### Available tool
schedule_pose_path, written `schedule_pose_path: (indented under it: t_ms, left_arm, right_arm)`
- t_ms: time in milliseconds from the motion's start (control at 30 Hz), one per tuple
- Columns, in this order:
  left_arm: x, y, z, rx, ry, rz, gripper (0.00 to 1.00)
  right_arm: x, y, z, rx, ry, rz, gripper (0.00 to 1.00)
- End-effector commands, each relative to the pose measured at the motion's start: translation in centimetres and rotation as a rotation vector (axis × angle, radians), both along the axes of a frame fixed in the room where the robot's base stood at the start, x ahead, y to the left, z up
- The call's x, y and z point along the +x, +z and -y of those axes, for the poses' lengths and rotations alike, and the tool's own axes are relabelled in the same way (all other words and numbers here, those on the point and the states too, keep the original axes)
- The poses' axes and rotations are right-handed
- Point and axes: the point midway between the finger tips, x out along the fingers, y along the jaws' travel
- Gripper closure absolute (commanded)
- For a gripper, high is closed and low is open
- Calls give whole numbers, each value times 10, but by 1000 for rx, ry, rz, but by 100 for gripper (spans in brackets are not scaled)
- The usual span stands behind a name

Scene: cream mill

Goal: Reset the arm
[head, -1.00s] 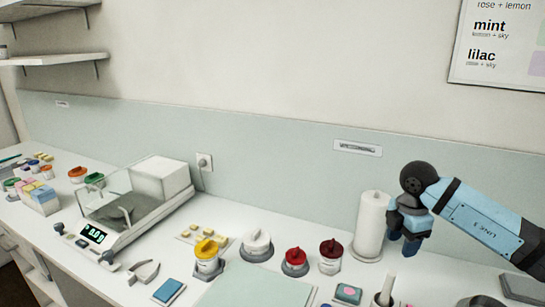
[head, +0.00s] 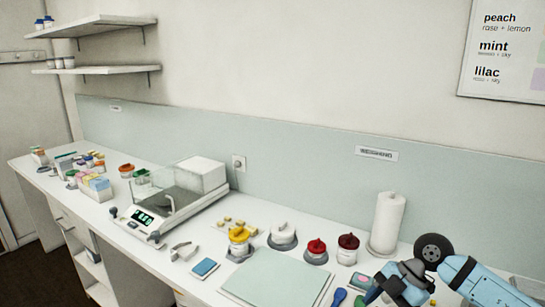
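My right arm comes in from the lower right, blue with black joints. Its gripper (head: 388,292) hangs low over the front right part of the bench, in front of the paper towel roll (head: 387,225). The fingers are small and partly cut by the picture's lower edge, so I cannot tell whether they are open. I see nothing clearly held in them. My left arm and gripper are out of view.
A balance (head: 180,196) stands on the white bench. A pale mat (head: 275,284) lies in front. Shelves (head: 100,70) hang at upper left.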

Motion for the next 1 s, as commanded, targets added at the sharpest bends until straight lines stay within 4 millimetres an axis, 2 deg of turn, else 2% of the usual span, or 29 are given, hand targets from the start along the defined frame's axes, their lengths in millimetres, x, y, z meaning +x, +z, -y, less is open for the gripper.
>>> schedule_pose_path:
  t_ms: [33,100,200,333,467,567,667,700,833,900,1000]
  left_arm:
    - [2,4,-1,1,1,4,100]
    - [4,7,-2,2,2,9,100]
    - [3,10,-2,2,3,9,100]
    - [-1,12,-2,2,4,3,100]
    - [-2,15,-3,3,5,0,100]
    - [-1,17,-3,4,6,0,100]
    - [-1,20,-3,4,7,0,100]
    - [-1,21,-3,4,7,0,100]
    - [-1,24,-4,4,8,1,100]
    - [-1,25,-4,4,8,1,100]
    - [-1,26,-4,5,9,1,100]
  right_arm:
    - [-15,-8,-28,143,40,0,50]
    - [-33,-9,-63,363,69,27,50]
    - [-53,-3,-104,688,29,85,50]
    - [-66,7,-127,1031,-177,183,50]
    - [-69,-2,-121,1218,-521,272,50]
    - [-73,-28,-101,1232,-836,310,50]
    - [-89,-71,-77,1132,-1148,301,50]
    - [-100,-91,-68,1066,-1262,282,50]
    - [-150,-156,-45,809,-1532,170,50]
    - [-177,-181,-39,692,-1608,104,50]
    - [-207,-204,-35,573,-1662,28,50]
